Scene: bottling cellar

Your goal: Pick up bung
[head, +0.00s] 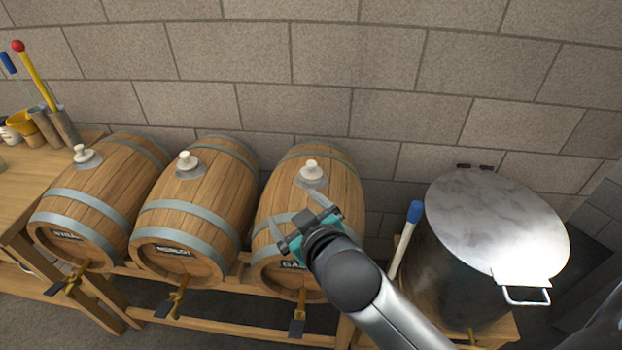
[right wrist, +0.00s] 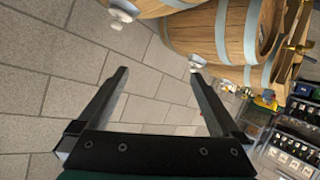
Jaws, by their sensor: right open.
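Three white bungs sit upright on top of three wooden barrels: one on the left barrel (head: 80,152), one on the middle barrel (head: 186,160) and one on the right barrel (head: 312,168). My right gripper (head: 297,210) is open and empty, over the front of the right barrel (head: 345,195), nearer to me than its bung. In the right wrist view, the open fingers (right wrist: 160,72) have nothing between them but the wall behind. One bung (right wrist: 121,14) shows at the top there, and another bung (right wrist: 197,62) appears by the right fingertip. My left gripper is out of view.
A large metal pot (head: 450,260) with a shiny lid (head: 490,220) stands right of the barrels, with a blue-ended stick (head: 406,240) beside it. A wooden bench (head: 25,190) with tools is at the left. A block wall (head: 320,60) stands close behind the barrels.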

